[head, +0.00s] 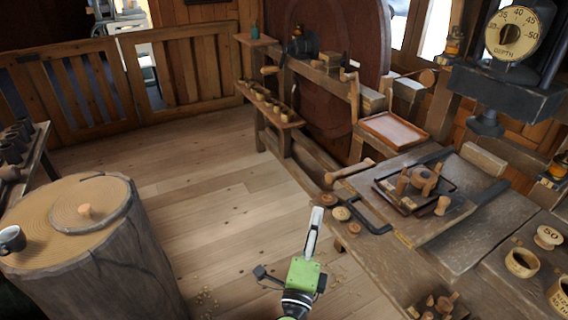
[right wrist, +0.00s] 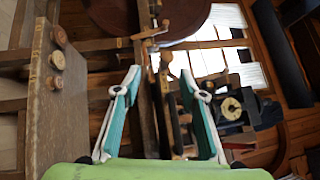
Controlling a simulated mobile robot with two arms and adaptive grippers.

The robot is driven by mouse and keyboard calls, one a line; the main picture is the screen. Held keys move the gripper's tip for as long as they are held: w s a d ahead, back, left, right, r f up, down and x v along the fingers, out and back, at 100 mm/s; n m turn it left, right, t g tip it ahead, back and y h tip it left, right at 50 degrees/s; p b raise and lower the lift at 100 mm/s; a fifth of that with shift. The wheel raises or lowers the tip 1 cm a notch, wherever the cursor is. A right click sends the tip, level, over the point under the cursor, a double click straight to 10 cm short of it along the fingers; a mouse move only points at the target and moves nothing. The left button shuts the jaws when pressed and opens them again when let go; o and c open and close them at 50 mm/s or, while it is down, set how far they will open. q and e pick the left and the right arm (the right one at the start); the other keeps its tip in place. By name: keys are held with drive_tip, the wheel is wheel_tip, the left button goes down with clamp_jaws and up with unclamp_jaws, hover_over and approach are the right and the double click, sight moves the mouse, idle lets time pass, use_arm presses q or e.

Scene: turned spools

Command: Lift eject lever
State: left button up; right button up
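No part is labelled as the eject lever, so I cannot tell which one it is. A wooden handle (head: 350,169) lies along the near-left edge of the workbench, with a black bent bar (head: 371,217) beside it. An upright wooden lever (head: 354,100) stands farther back, near the large wheel. My right gripper (head: 315,213) is over the floor, left of the bench's front edge and apart from these parts. In the right wrist view the right gripper (right wrist: 160,76) has its fingers spread with nothing between them. My left gripper is not seen.
The workbench (head: 385,270) carries a dark tray (head: 382,191) with wooden pieces, and round wooden discs (head: 341,213) sit at its edge. A depth dial (head: 512,33) hangs above. A tree stump (head: 95,240) stands at left.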

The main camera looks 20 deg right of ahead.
sight(328, 181)
drive_tip(key=shift+m+g+h, duration=0.4)
drive_tip(key=shift+m+g, duration=0.1)
drive_tip(key=shift+m, duration=0.4)
drive_tip(key=p+x, duration=0.1)
drive_tip(key=x, duration=0.3)
drive_tip(key=r+x, duration=0.1)
drive_tip(key=x, duration=0.3)
drive_tip(key=p+x, duration=0.1)
drive_tip(key=x, duration=0.3)
drive_tip(key=shift+s+d+r+p, duration=0.1)
drive_tip(key=shift+d+r+p, duration=0.15)
drive_tip(key=shift+r+p, duration=0.15)
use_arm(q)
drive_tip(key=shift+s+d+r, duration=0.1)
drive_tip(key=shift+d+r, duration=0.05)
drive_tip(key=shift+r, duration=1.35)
use_arm(e)
drive_tip(key=shift+x, duration=0.8)
drive_tip(key=shift+c, duration=0.3)
drive_tip(key=shift+a, duration=0.1)
clamp_jaws()
